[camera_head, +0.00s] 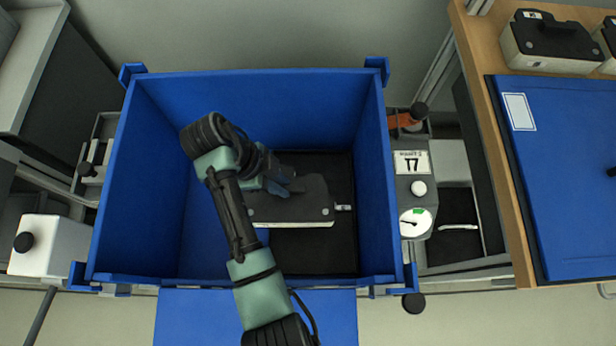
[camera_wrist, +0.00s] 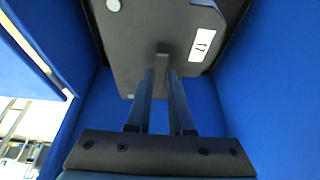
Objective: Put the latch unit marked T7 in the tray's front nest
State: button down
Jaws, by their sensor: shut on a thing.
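A dark grey latch unit (camera_head: 312,197) with a pale lower edge and a small metal latch at its right end is inside the deep blue crate (camera_head: 160,180). In the wrist view the unit (camera_wrist: 130,40) fills the top middle and bears a white label whose marking looks like 17 or T7. My gripper (camera_head: 280,182) reaches down into the crate, with its fingers (camera_wrist: 163,75) shut on the unit's raised grip. A black insert (camera_head: 310,255) shows under and around the unit. I cannot tell whether the unit touches it. No nest is clearly visible.
A wooden bench (camera_head: 508,220) at the right holds a blue panel or tray (camera_head: 560,190) and grey-and-white units (camera_head: 550,42). A grey fixture (camera_head: 415,185) with a label and gauge stands beside the crate. The crate's high walls surround my gripper; its left floor is clear.

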jog(key=s+d+p, duration=0.2)
jog(key=s+d, duration=0.4)
jog(key=s, duration=0.3)
jog(key=shift+w+a+f+b, duration=0.1)
jog(key=shift+f+b, duration=0.4)
jog(key=shift+f, duration=1.5)
jog(key=shift+w+a+f+b, duration=0.1)
jog(key=shift+f+b, duration=0.35)
jog(key=shift+f, duration=1.55)
jog(key=shift+w+a+f+b, duration=0.1)
jog(key=shift+f+b, duration=0.4)
jog(key=shift+f, duration=1.5)
jog(key=shift+s, duration=0.1)
jog(key=c, duration=0.8)
grip_release()
